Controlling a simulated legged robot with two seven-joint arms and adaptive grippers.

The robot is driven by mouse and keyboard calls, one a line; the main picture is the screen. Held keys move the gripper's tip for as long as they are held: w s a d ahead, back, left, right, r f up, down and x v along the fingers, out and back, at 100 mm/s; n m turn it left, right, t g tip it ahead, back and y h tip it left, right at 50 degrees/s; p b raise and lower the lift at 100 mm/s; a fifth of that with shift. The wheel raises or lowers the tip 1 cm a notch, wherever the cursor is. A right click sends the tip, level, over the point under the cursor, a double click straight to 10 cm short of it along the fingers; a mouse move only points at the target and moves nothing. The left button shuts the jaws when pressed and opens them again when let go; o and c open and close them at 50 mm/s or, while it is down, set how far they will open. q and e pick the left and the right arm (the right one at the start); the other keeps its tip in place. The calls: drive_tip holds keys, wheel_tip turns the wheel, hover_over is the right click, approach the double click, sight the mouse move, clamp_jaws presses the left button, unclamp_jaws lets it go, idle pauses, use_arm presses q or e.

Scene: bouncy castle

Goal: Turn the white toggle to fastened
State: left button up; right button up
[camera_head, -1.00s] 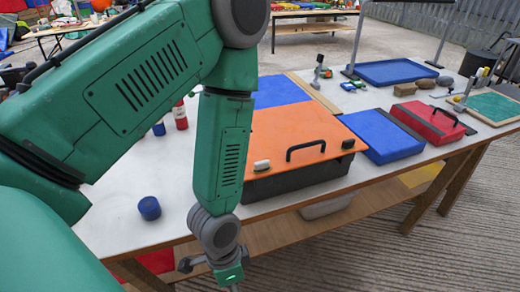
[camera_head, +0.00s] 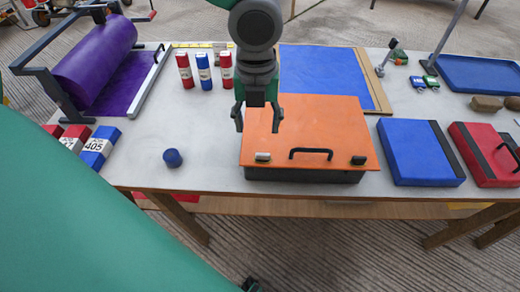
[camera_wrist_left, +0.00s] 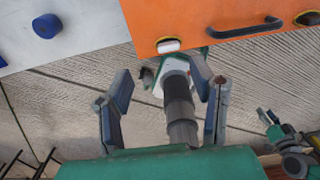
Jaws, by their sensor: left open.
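The white toggle (camera_head: 262,157) sits on the front left corner of the orange lid (camera_head: 315,125), its long side running roughly left to right. It also shows in the wrist view (camera_wrist_left: 168,45) at the lid's edge. A dark toggle (camera_head: 358,160) sits at the front right corner, with a black handle (camera_head: 310,152) between them. My left gripper (camera_head: 257,122) points down in front of the lid's left part in the head view, fingers apart and empty. In the wrist view the open fingers (camera_wrist_left: 160,85) appear below the white toggle. I cannot tell its height above the lid.
A blue cap (camera_head: 172,158) stands left of the box. A purple roll (camera_head: 95,60) is at the left. A blue case (camera_head: 420,150) and a red case (camera_head: 488,152) lie right.

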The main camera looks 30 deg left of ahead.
sight(262, 153)
use_arm(q)
wheel_tip(262, 153, down, 4)
drive_tip(key=shift+d+f+b, duration=0.15)
drive_tip(key=shift+f+b, duration=0.05)
drive_tip(key=shift+b, duration=0.2)
drive_tip(key=f, duration=0.1)
drive_tip(key=d+f, duration=0.1)
drive_tip(key=d+f+b, duration=0.1)
drive_tip(key=shift+d+f, duration=0.25)
drive_tip(key=shift+f, duration=0.1)
drive_tip(key=shift+a+f, duration=0.1)
drive_tip(key=shift+f, duration=0.1)
drive_tip(key=shift+a+f, duration=0.1)
drive_tip(key=shift+a, duration=0.2)
drive_tip(key=shift+a+f, duration=0.1)
drive_tip(key=shift+a, duration=0.7)
drive_tip(key=c, duration=1.1)
drive_tip(key=shift+d, duration=0.75)
drive_tip(key=shift+c, duration=0.2)
drive_tip(key=shift+a, duration=0.3)
use_arm(e)
drive_tip(key=shift+w+d+f, duration=0.1)
drive_tip(key=shift+d+f, duration=0.05)
drive_tip(key=shift+f, duration=0.45)
drive_tip(key=shift+d+f, duration=0.15)
drive_tip(key=shift+f, duration=0.45)
